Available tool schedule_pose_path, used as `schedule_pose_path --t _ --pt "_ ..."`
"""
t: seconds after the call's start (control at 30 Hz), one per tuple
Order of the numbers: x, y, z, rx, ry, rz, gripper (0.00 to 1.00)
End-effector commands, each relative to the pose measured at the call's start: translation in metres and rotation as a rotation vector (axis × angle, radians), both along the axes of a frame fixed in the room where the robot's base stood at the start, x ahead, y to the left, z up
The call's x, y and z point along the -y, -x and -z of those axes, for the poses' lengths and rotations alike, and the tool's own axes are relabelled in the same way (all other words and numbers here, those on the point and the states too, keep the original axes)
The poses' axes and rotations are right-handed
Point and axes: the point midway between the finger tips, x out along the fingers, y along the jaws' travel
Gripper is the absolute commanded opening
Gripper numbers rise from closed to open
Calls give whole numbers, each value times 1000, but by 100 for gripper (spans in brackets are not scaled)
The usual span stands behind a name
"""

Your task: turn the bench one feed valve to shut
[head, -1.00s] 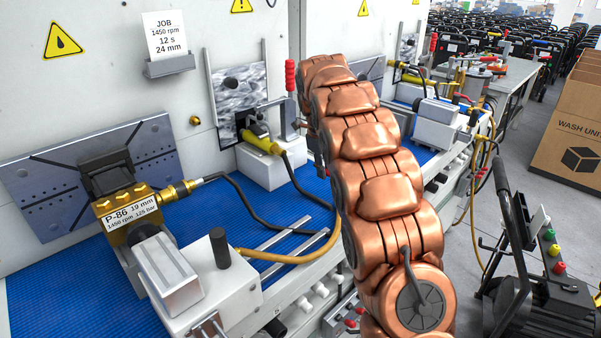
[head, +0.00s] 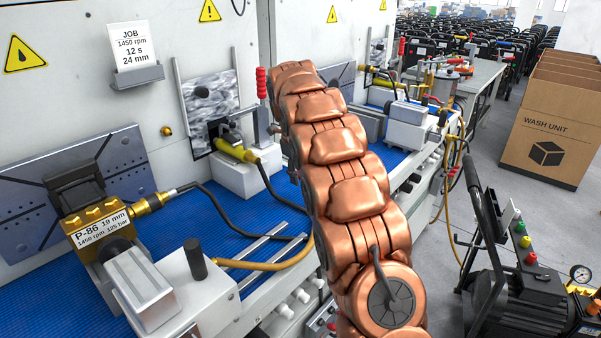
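I cannot pick out the bench one feed valve with certainty. The near bench (head: 285,205) has a blue mat. Its front carries several white knobs (head: 301,296) and a grey panel with small red parts (head: 322,322), partly hidden by my copper arm. A yellow hose (head: 270,266) runs from the pump area to the bench front and passes behind my arm. A brass pump block labelled P-86 (head: 98,226) sits at the left. My arm rises from the bottom centre and reaches away over the bench edge. My gripper is not visible.
A red-handled lever (head: 261,84) stands by the back panel, close left of my arm. A black machine with coloured knobs (head: 515,290) stands on the floor at right. A cardboard box (head: 550,135) is behind it.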

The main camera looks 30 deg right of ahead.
Motion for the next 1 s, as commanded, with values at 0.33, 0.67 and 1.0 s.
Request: schedule_pose_path --t 0.33,0.67,1.0 --pt "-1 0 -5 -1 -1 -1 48" --pt "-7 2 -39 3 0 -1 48" --pt "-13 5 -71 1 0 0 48"
